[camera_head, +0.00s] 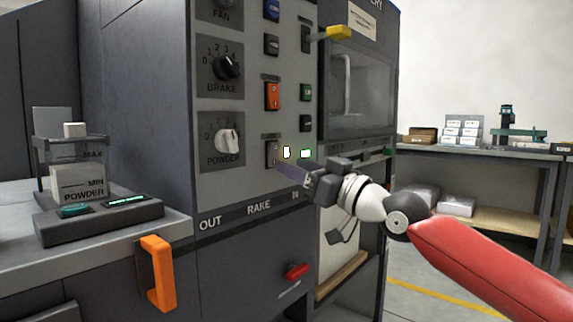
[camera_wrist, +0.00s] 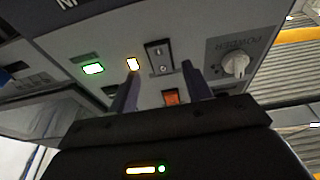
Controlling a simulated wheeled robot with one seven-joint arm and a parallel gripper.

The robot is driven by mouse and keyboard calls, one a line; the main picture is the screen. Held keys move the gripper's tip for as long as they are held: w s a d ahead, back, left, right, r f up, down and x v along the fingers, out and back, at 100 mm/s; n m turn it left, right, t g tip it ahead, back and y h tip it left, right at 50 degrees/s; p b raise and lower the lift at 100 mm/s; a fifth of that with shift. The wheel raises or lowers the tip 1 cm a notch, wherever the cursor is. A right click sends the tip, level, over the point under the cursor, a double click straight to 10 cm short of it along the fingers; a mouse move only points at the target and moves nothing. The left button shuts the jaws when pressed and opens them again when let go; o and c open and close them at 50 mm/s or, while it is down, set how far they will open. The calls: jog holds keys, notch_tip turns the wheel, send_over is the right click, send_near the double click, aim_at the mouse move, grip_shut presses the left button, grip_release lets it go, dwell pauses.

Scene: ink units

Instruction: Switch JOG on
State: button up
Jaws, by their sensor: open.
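No JOG label is readable in either view. A grey rocker switch (camera_head: 272,153) sits low on the panel, right of the POWDER knob (camera_head: 228,140). In the wrist view this rocker (camera_wrist: 159,57) shows between and beyond my two fingertips, with a circle mark on its face. A lit pale lamp (camera_head: 286,152) is beside it, and a lit green one (camera_head: 306,154) is further right. My gripper (camera_head: 280,168) is open and empty, its fingers pointing at the panel just below the rocker. The wrist view shows my gripper (camera_wrist: 160,69) with fingers apart. Contact cannot be told.
An orange rocker (camera_head: 272,96) is above, and a BRAKE knob (camera_head: 227,67) is higher left. A yellow handle (camera_head: 334,33) juts out at upper right. A red handle (camera_head: 297,271) and an orange handle (camera_head: 158,272) stick out below. A powder scale (camera_head: 100,217) stands left.

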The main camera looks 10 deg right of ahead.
jog(key=v, duration=0.3)
jog(key=shift+s+d, duration=0.2)
jog(key=shift+s, duration=0.15)
jog(key=s+a+f+m+g+h+p, duration=0.1)
jog(key=s+f+h, duration=0.15)
jog(key=s, duration=0.35)
jog(key=s+a+f+g+h+p, duration=0.1)
jog(key=s+a+f+h, duration=0.15)
jog(key=s, duration=0.35)
jog(key=s+f+m+g+h+p, duration=0.1)
jog(key=s+f+m+g+h, duration=0.2)
jog(key=f, duration=0.8)
jog(key=s+a+f+m+g+h+p, duration=0.1)
jog(key=s+f+g, duration=0.5)
jog(key=f, duration=0.6)
jog(key=s+m+h+p, duration=0.1)
jog(key=m+h, duration=0.1)
jog(key=h, duration=0.1)
jog(key=shift+s+p, duration=0.3)
jog(key=shift+s, duration=0.05)
